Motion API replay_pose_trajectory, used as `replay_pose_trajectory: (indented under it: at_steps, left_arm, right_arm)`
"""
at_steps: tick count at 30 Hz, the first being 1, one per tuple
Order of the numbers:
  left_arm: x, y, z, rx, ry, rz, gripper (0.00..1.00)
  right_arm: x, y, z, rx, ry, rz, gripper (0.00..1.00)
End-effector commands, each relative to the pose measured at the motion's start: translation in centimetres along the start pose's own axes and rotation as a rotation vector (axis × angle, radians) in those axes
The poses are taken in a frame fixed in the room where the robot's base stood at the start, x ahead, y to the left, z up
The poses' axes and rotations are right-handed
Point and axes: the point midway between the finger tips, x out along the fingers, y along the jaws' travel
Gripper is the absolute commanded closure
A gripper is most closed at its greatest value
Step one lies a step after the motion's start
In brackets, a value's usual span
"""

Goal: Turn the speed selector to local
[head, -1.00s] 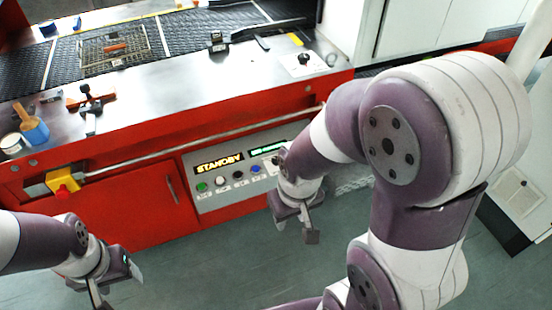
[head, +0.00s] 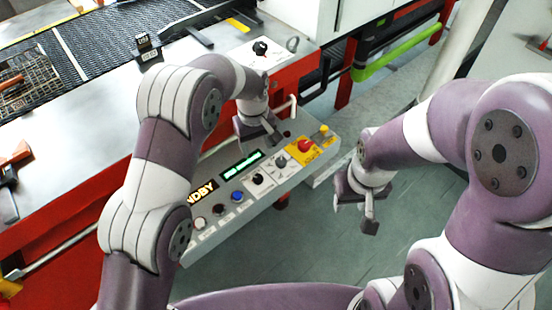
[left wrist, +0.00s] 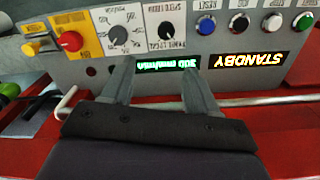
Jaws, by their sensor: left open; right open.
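The control panel (head: 225,212) is on the front of the red machine. Which way the selector points is unclear. My left gripper (left wrist: 158,78) is open and empty, fingers toward the panel, apart from the selector; it also shows in the head view (head: 262,140). My right gripper (head: 358,207) is open and empty, right of the panel.
A red button (head: 305,146) and a yellow switch (head: 323,130) are at the panel's right end. A row of push buttons (head: 218,209) lies left of the selector. A green display (head: 241,164) and a rail (left wrist: 265,101) are near my left gripper.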

Motion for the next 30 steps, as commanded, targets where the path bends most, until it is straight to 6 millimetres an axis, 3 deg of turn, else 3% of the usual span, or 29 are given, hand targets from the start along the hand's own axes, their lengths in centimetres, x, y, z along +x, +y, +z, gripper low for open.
replay_pose_trajectory:
  at_steps: [5,19,24,30]
  left_arm:
    - [0.8,-0.4,0.4,-0.072,-0.018,-0.018,0.41]
    - [11.2,-0.7,0.6,-0.072,-0.017,-0.017,0.41]
    - [12.7,-0.7,0.6,-0.071,-0.016,-0.016,0.41]
    - [12.8,-0.7,0.6,-0.071,-0.015,-0.015,0.41]
  right_arm:
    - [0.0,0.0,0.0,0.000,0.000,0.000,0.57]
    - [-0.5,0.0,-0.1,0.000,0.000,0.000,0.57]
    - [-0.6,0.0,-0.1,0.000,0.000,0.000,0.57]
    - [-0.5,0.0,-0.1,0.000,0.000,0.000,0.57]
